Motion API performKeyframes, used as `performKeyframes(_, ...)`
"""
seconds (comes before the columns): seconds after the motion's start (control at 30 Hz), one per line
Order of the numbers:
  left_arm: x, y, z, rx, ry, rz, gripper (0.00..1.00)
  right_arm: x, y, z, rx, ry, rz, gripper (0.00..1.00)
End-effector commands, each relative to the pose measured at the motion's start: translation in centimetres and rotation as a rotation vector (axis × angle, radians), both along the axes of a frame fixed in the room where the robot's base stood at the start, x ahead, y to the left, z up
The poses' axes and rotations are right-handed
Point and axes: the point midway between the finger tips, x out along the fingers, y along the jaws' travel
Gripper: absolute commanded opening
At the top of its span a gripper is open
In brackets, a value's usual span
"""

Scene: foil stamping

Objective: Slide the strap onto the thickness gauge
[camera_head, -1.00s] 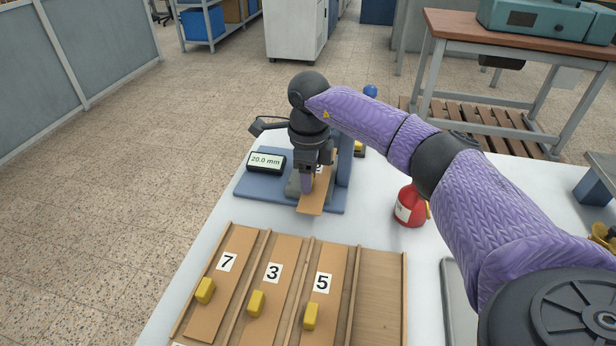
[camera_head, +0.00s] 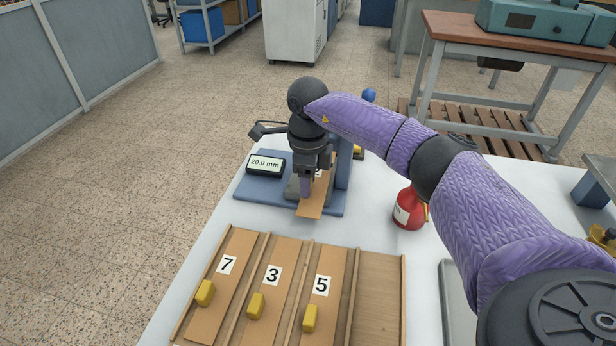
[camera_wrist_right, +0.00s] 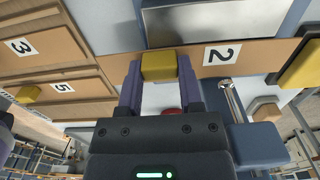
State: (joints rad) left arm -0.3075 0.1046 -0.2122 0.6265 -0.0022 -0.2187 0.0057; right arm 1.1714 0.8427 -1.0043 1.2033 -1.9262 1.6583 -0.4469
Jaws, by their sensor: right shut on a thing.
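The thickness gauge (camera_head: 250,190) stands at the table's far end, with a blue base, an upright post and a display (camera_head: 266,165) reading 20.0 mm. The tan strap (camera_head: 311,205) marked 2 is at the gauge, its near end reaching the front of the base. My right gripper (camera_head: 305,190) is above it. In the right wrist view, my right gripper (camera_wrist_right: 159,88) is shut on the yellow block of the strap (camera_wrist_right: 262,50), beside a metal plate (camera_wrist_right: 215,22). The arm hides part of the gauge; I cannot tell whether the strap touches the plate. My left gripper is out of view.
A wooden rack (camera_head: 380,290) in front holds straps marked 7 (camera_head: 215,290), 3 (camera_head: 273,290) and 5 (camera_head: 323,288), each with a yellow block; its right lane is empty. A red bottle (camera_head: 410,211) stands right of the gauge. A grey tray (camera_head: 449,300) lies at the right.

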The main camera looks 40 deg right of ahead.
Motion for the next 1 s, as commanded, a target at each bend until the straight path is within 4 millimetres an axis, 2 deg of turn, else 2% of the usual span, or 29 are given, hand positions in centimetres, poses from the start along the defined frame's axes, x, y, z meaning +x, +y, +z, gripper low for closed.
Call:
performKeyframes(0.23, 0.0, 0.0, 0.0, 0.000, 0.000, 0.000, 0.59, 0.0, 0.0, -0.1, 0.000, 0.000, 0.000, 0.00)
performKeyframes(0.27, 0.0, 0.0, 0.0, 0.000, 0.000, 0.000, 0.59, 0.0, 0.0, -0.1, 0.000, 0.000, 0.000, 0.48)
performKeyframes(0.4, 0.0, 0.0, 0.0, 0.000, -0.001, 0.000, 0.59, 0.0, 0.0, -0.1, 0.000, 0.000, 0.000, 0.78)
performKeyframes(0.47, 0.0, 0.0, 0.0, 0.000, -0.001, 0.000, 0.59, 0.0, 0.0, -0.1, 0.000, 0.000, 0.000, 0.87)
performKeyframes(0.67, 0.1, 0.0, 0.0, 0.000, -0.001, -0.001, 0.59, 0.0, 0.0, -0.1, -0.001, 0.001, 0.000, 0.87)
performKeyframes(0.73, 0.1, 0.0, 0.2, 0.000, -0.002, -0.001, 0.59, 0.0, 0.0, 0.5, 0.000, -0.001, 0.000, 0.87)
performKeyframes(1.0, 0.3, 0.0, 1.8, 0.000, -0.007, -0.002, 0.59, 0.1, 0.0, 7.2, 0.000, -0.004, 0.000, 0.87)
